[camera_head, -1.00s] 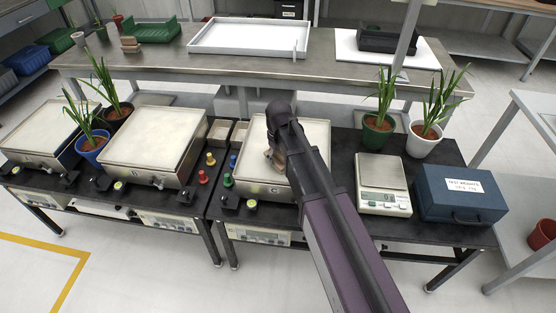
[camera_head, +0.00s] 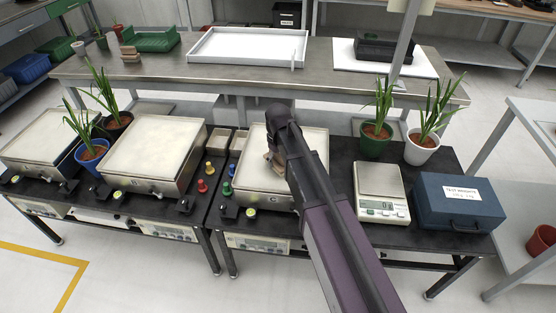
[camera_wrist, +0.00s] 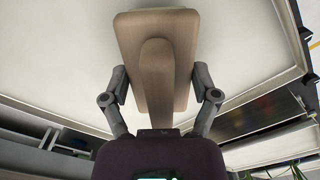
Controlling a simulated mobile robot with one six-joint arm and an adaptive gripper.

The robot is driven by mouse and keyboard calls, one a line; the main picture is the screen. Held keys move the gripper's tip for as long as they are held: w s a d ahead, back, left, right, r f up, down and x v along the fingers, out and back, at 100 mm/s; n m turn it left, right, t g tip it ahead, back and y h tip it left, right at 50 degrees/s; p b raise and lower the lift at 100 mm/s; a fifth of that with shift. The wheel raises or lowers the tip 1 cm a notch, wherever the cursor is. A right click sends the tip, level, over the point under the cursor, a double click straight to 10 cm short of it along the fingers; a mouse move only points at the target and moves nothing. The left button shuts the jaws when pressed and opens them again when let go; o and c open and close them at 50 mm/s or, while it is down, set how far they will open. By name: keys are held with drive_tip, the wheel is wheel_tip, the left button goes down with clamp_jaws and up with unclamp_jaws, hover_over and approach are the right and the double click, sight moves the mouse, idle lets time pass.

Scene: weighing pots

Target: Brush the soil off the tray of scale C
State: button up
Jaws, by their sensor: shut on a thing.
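Scale C (camera_head: 257,137) stands on the black bench, with a wide pale tray on a metal body. My gripper (camera_wrist: 160,85) is shut on a wooden brush (camera_wrist: 184,30), one finger on each side of it. The brush is over the tray, which fills much of the wrist view (camera_wrist: 70,60). In the head view a small part of the brush (camera_head: 274,163) shows left of my arm, which hides the tray's right part. I cannot tell whether the bristles touch the tray. No soil can be made out on the visible part.
Two similar scales (camera_head: 150,137) stand to the left with potted plants (camera_head: 92,150) between them. Coloured weights (camera_head: 202,186) stand just left of scale C. A small scale (camera_head: 381,180), a blue case (camera_head: 457,203) and two potted plants (camera_head: 376,135) are to the right.

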drive_tip(key=shift+r+p, duration=2.35)
drive_tip(key=shift+r, duration=0.3)
drive_tip(key=shift+r+p, duration=1.5)
